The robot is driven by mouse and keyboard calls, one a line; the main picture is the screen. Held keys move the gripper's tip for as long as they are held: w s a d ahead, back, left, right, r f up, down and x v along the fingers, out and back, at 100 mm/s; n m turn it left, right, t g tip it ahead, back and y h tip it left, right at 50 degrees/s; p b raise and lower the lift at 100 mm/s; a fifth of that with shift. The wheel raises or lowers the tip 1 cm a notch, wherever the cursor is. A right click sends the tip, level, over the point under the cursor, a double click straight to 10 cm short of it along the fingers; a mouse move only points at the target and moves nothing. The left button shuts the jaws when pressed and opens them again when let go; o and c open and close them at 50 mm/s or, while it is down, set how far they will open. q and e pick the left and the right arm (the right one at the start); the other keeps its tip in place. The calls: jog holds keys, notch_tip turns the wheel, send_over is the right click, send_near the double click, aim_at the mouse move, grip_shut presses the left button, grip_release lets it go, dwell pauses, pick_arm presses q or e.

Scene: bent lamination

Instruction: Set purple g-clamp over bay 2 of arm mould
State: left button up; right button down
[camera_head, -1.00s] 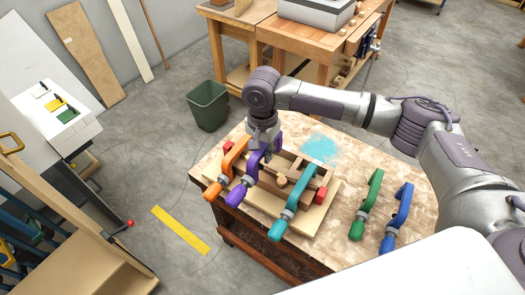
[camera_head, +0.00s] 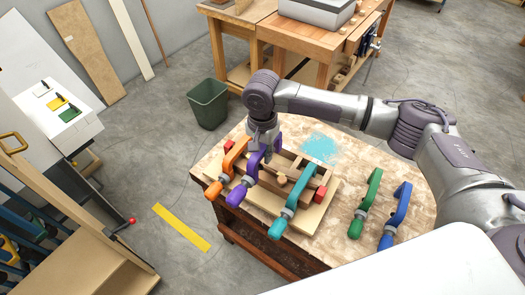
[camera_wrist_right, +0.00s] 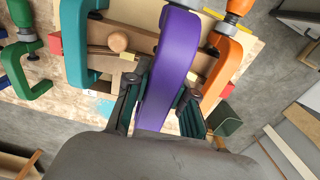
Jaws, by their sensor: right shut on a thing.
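The purple g-clamp (camera_head: 250,172) is at the wooden arm mould (camera_head: 290,163), between the orange clamp (camera_head: 232,157) and the teal clamp (camera_head: 298,202). My right gripper (camera_head: 265,146) is shut on the purple clamp's frame from above. In the right wrist view the purple clamp (camera_wrist_right: 168,65) runs between the fingers of my right gripper (camera_wrist_right: 160,100), with the mould behind it. I cannot tell whether the purple clamp rests on the mould or hangs just above it. My left gripper is not in view.
A green clamp (camera_head: 366,202) and a blue clamp (camera_head: 397,214) lie on the workbench (camera_head: 330,240) right of the mould. The orange clamp stands close beside the purple one. A dark green bin (camera_head: 207,104) stands on the floor behind the bench.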

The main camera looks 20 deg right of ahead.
jog(key=shift+f, duration=0.1)
send_over(262, 176)
jog(key=shift+w+d+f+b, duration=0.1)
jog(key=shift+f+b, duration=0.25)
jog(key=shift+f, duration=1.85)
jog(key=shift+f, duration=0.25)
jog(key=shift+f, duration=1.6)
jog(key=shift+f, duration=0.15)
jog(key=shift+f+p, duration=0.1)
jog(key=shift+p, duration=0.2)
jog(key=c, duration=0.9)
grip_release()
